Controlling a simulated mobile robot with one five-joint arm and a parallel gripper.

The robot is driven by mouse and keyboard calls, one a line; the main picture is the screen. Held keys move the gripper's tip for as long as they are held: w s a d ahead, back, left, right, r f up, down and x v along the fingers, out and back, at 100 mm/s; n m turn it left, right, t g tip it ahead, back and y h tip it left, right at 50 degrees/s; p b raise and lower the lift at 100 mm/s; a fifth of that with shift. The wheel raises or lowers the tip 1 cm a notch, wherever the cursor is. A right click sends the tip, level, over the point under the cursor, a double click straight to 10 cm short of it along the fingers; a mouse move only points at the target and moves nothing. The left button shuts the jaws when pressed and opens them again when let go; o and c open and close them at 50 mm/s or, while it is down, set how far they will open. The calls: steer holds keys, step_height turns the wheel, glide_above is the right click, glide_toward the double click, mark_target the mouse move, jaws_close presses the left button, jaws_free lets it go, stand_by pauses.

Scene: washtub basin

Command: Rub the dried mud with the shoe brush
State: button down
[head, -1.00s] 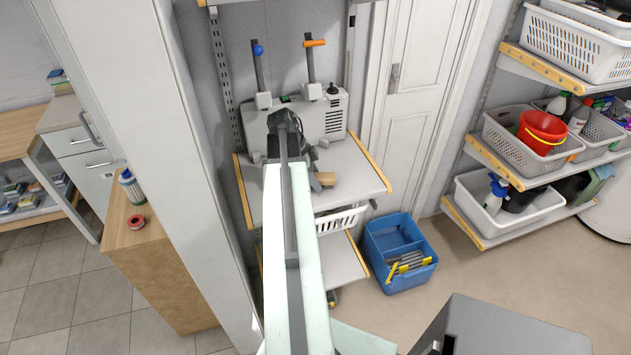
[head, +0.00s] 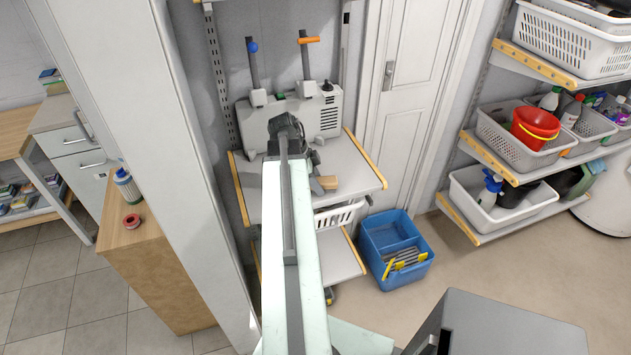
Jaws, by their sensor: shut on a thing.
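My arm reaches from the bottom of the head view over a grey shelf top (head: 350,174). My gripper (head: 314,164) is dark and mostly hidden behind my own wrist and arm. It is shut on what looks like the shoe brush (head: 327,183), a small tan wooden block showing just right of my arm. The block is low over the shelf top; I cannot tell whether it touches. The dried mud cannot be made out, and the part of the shelf behind my arm is hidden.
A grey machine (head: 318,116) with two upright levers stands at the back of the shelf. A white wall edge (head: 195,150) rises close on the left. A blue bin (head: 398,281) stands on the floor. Racks with white baskets (head: 505,212) are at right. Open floor lies between.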

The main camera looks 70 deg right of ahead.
mark_target(325, 180)
steer(key=shift+s+a+r+p, duration=0.25)
steer(key=shift+s+p, duration=0.15)
steer(key=shift+p, duration=0.15)
steer(key=r+p, duration=0.5)
steer(key=shift+w+d+r, duration=0.1)
steer(key=shift+d+r, duration=0.05)
steer(key=shift+d, duration=0.05)
step_height(325, 180, up, 3)
steer(key=p, duration=0.3)
